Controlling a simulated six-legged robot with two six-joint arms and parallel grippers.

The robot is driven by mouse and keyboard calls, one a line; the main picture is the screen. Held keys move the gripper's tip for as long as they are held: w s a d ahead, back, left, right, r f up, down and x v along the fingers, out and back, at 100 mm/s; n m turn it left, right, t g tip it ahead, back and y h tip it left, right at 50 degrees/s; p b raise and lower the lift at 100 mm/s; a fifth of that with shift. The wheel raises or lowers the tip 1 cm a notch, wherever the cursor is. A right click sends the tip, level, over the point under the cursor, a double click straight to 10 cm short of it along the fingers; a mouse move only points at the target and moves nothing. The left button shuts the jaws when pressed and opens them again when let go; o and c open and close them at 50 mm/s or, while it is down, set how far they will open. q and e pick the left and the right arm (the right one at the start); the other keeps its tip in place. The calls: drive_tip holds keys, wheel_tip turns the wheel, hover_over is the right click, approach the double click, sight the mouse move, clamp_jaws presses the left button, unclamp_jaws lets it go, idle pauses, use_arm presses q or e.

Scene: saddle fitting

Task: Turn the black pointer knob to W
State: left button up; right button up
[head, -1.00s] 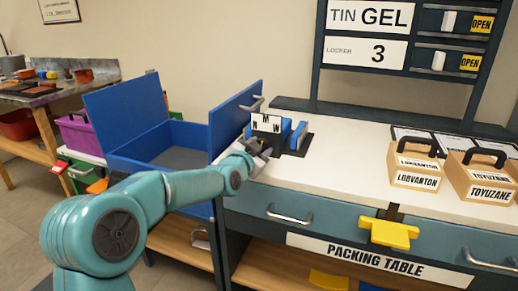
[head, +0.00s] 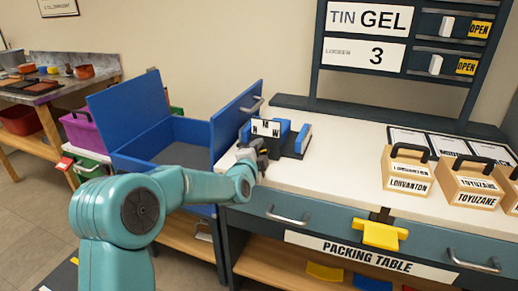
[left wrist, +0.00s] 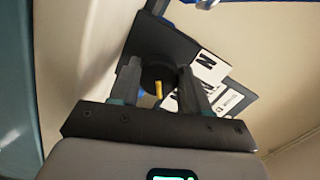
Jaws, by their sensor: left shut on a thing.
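My left gripper (head: 262,156) is at the front of the small dark dial unit on the packing table. In the left wrist view its two fingers (left wrist: 161,88) are shut on the black pointer knob (left wrist: 157,68), one on each side. A yellow pointer mark (left wrist: 159,90) on the knob points down in that view, towards the palm. The white letter plate (head: 266,128) stands behind the gripper in the head view, with N at left, M at top and W at right. The gripper hides the knob there, so which letter it points at is not clear. My right gripper is out of view.
Blue blocks (head: 301,138) stand right of the letter plate. An open blue bin (head: 165,161) is left of the table. The white tabletop (head: 345,155) between is clear.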

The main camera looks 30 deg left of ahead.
use_arm(q)
drive_tip(key=shift+f+m, duration=0.1)
drive_tip(key=shift+m, duration=0.3)
drive_tip(key=o, duration=1)
drive_tip(key=shift+o, duration=0.2)
drive_tip(key=v, duration=1.6)
drive_tip(key=shift+s+p, duration=0.15)
drive_tip(key=shift+p, duration=0.25)
